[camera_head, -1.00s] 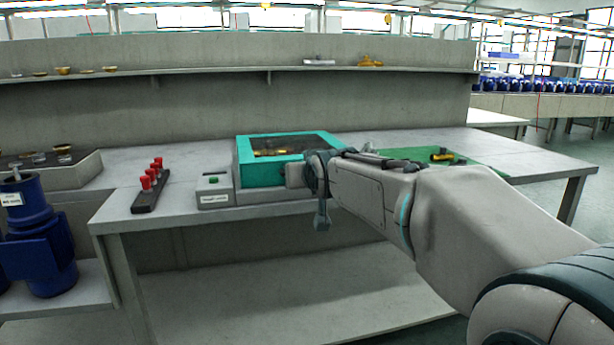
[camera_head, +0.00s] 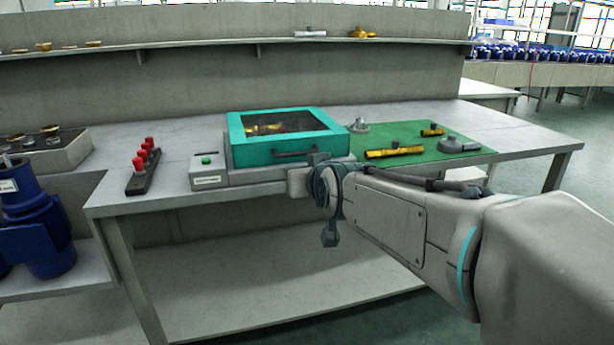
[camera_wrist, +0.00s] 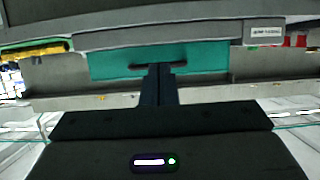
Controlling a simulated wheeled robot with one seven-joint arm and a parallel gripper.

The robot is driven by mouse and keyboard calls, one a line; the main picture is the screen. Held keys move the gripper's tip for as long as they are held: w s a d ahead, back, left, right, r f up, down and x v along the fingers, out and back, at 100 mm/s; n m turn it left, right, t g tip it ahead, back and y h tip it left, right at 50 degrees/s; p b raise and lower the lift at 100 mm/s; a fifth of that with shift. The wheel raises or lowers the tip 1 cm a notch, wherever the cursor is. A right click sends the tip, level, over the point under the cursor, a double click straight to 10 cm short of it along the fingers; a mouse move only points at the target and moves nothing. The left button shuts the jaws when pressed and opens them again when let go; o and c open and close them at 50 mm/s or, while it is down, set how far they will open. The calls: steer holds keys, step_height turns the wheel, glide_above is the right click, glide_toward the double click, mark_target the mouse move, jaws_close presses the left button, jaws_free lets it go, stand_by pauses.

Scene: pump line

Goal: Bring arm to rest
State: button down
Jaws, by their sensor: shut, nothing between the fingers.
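My arm (camera_head: 385,215) reaches in from the right in the head view, its end in front of the bench's front edge, below the teal-framed case. My gripper shows in the wrist view (camera_wrist: 158,72) as two dark fingers together, shut and empty. The fingers point towards the teal case front and its dark handle (camera_wrist: 142,66). I see a gap of unclear depth and cannot tell how close they are. In the head view the fingertips are hard to make out against the dark wrist parts.
The teal case (camera_head: 270,154) has a dark window, its lid down. Left of it are a grey button box (camera_head: 208,172) and a rack of red-topped pieces (camera_head: 140,180). Right is a green mat (camera_head: 400,140) with yellow parts (camera_head: 395,151). A blue pump (camera_head: 35,225) stands far left.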

steer(key=s+d+r+m+g+h+p, duration=0.1)
steer(key=s+d+r+g+p, duration=0.2)
steer(key=s+p, duration=0.5)
steer(key=s+d+r+m+g+h+p, duration=0.1)
steer(key=s+d+r+g+p, duration=0.3)
steer(key=p, duration=1)
steer(key=s+d+r+g+h+p, duration=0.1)
steer(key=s+d+r+g+p, duration=0.2)
steer(key=s+r+p, duration=0.4)
steer(key=s+d+p, duration=0.1)
steer(key=s+p, duration=0.3)
steer(key=s, duration=0.1)
steer(key=shift+d+r+m+g, duration=0.2)
steer(key=shift+m+g, duration=0.2)
